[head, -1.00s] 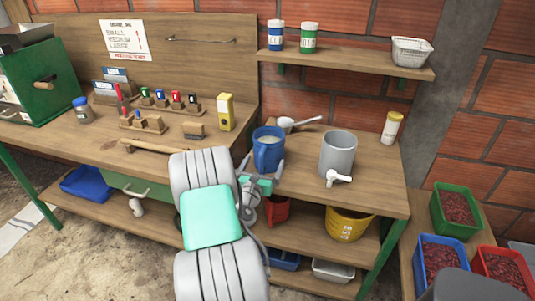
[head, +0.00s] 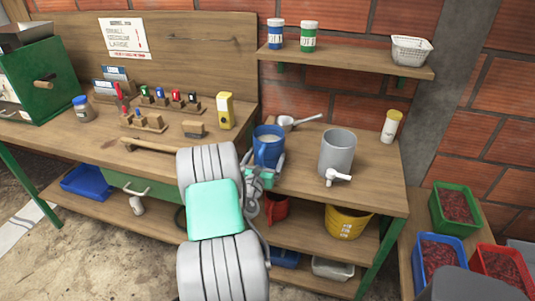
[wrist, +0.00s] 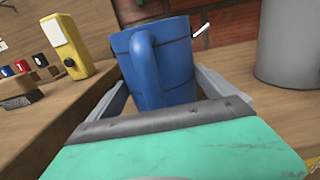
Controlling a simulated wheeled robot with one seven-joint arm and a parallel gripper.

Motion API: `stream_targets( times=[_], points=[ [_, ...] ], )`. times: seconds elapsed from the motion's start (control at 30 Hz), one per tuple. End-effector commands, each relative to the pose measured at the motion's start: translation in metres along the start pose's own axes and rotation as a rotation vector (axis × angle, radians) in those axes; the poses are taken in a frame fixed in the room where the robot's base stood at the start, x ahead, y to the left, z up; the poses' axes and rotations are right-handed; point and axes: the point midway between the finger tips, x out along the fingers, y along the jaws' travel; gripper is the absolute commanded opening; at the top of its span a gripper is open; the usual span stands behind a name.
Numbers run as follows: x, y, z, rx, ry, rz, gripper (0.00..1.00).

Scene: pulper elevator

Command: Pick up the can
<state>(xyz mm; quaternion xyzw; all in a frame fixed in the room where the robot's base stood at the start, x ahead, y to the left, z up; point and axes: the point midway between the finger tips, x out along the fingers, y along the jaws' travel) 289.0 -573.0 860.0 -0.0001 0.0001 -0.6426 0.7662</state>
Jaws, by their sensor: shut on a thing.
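The can is a blue open-topped vessel (head: 267,151) with a side handle and pale contents, at the table's front edge in the head view. My gripper (head: 266,165) comes from the front and is shut on it. In the wrist view, the blue can (wrist: 178,62) stands upright between the two fingers of my gripper (wrist: 160,92), its handle facing the camera. Its base is hidden behind the gripper body, so I cannot tell whether it touches the table.
A grey pot with a white tap (head: 337,153) stands close on the right. A white scoop (head: 288,121) lies behind. A yellow box (head: 225,110) and a wooden-handled tool (head: 162,146) are to the left. A shelf (head: 345,62) hangs above.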

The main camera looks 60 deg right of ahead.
Motion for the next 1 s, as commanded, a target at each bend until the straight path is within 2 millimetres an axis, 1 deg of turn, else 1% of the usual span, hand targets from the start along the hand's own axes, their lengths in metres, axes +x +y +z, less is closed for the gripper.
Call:
stream_targets(
  times=[0.03,0.33,0.37,0.57,0.67,0.77,0.93,1.0],
  points=[
    [0.000,0.000,0.000,0.001,0.000,0.001,0.46],
    [0.000,0.000,0.000,0.001,0.001,0.001,0.22],
    [0.001,0.001,0.004,0.003,-0.007,0.002,0.22],
    [0.001,0.001,0.004,0.002,-0.007,0.001,0.22],
    [0.001,0.001,0.008,0.002,-0.008,0.001,0.22],
    [0.001,0.001,0.015,0.002,-0.008,0.000,0.22],
    [0.001,0.001,0.036,0.004,-0.009,0.000,0.22],
    [-0.004,-0.003,0.044,0.002,-0.009,0.000,0.22]
  ],
)
